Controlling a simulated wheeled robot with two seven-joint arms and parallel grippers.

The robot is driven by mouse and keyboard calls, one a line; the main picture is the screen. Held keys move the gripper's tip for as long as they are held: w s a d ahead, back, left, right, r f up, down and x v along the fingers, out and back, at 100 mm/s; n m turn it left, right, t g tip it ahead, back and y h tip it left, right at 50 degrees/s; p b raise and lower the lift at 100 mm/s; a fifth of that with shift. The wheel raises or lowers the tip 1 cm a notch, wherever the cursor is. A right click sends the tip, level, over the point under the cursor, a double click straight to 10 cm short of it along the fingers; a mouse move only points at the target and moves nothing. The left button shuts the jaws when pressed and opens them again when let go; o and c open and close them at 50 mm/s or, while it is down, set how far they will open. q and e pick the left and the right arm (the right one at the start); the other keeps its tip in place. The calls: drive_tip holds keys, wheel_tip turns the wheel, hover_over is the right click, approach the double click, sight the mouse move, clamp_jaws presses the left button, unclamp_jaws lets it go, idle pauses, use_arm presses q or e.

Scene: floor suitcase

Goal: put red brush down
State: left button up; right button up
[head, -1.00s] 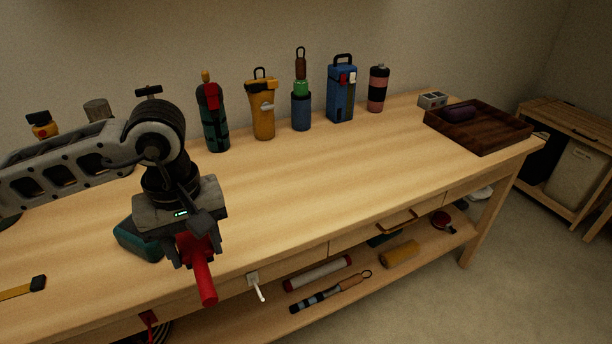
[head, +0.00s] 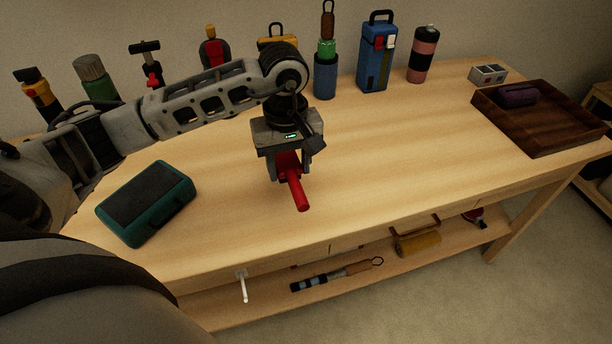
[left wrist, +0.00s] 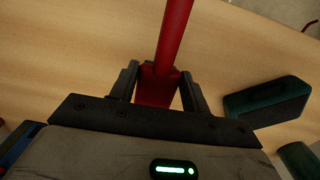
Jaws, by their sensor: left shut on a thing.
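The red brush (head: 298,192) is held in my left gripper (head: 288,168) over the middle front part of the workbench (head: 390,170). The brush's red handle points toward the front edge of the bench. In the left wrist view, the red brush (left wrist: 172,40) sits between the two dark fingers of my left gripper (left wrist: 157,88), which are shut on it. Bare wood shows beneath it. I cannot tell the exact gap between brush and bench top. My right gripper is not in view.
A teal case (head: 148,203) lies left of the gripper. A dark wooden tray (head: 545,135) with a purple item (head: 516,95) is at the right. Bottles and tools, including a blue box (head: 377,55), line the back. Bare bench top lies between gripper and tray.

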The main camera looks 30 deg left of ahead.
use_arm(q)
drive_tip(key=w+f, duration=0.2)
drive_tip(key=f, duration=0.1)
drive_tip(key=w+d+f, duration=0.1)
drive_tip(key=w+f, duration=0.1)
drive_tip(key=shift+f, duration=0.15)
wheel_tip(320, 180, down, 3)
drive_tip(key=shift+p, duration=0.6)
drive_tip(key=shift+f, duration=0.25)
drive_tip(key=o, duration=1)
drive_tip(key=shift+c, duration=0.2)
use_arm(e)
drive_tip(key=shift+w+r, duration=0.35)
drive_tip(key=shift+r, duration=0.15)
